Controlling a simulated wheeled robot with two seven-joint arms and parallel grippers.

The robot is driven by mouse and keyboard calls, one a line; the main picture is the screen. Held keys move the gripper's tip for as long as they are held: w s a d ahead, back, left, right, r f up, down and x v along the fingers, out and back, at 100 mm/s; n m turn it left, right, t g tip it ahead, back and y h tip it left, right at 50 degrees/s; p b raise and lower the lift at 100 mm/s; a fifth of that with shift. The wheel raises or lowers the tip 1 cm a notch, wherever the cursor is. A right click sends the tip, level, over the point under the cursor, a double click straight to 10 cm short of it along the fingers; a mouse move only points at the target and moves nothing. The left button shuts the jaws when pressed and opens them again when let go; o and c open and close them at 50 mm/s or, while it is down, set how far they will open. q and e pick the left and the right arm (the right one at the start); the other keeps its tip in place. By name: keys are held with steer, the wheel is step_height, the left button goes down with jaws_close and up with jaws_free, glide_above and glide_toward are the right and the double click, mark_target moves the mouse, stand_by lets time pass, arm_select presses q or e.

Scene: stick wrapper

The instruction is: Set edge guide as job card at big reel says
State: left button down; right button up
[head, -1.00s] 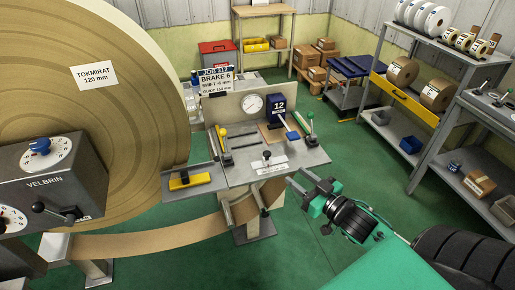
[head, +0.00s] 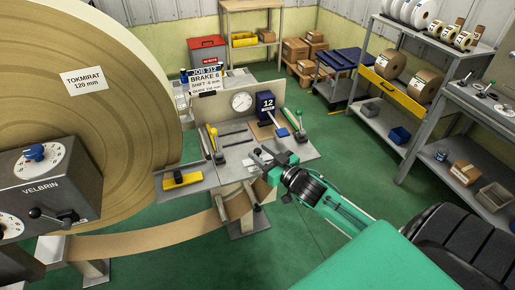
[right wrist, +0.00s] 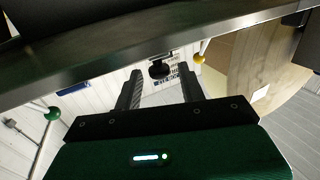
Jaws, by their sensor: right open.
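The job card (head: 205,80) stands at the back left of the guide table (head: 190,188), beside the big reel (head: 75,115). It reads JOB 312, BRAKE 6, SHIFT -6 mm; its last line is too small to read surely. My right gripper (head: 259,157) is open at the table's front, covering the scale label and most of the black-knobbed slider there. In the right wrist view a black knob (right wrist: 160,69) shows between the open fingers (right wrist: 158,92), beyond their tips, just under the table edge in the picture. Contact is not visible. My left gripper is out of view.
A yellow-knobbed lever (head: 213,131), a green-knobbed lever (head: 299,114), a dial gauge (head: 241,102) and a blue counter reading 12 (head: 265,104) crowd the table. A yellow block (head: 183,179) lies at its left. The brown web (head: 150,243) runs below.

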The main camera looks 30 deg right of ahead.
mark_target(266, 157)
steer(key=shift+w+a, duration=0.15)
steer(key=shift+w, duration=1)
jaws_close()
steer(key=shift+s+d+p, duration=0.15)
steer(key=shift+d+p, duration=0.1)
steer(key=shift+d, duration=0.35)
steer(key=shift+s+d+p, duration=0.15)
steer(key=shift+d+p, duration=0.1)
steer(key=shift+d, duration=0.3)
steer(key=shift+s+d, duration=0.1)
steer(key=shift+d, duration=0.25)
jaws_free()
steer(key=shift+s, duration=0.1)
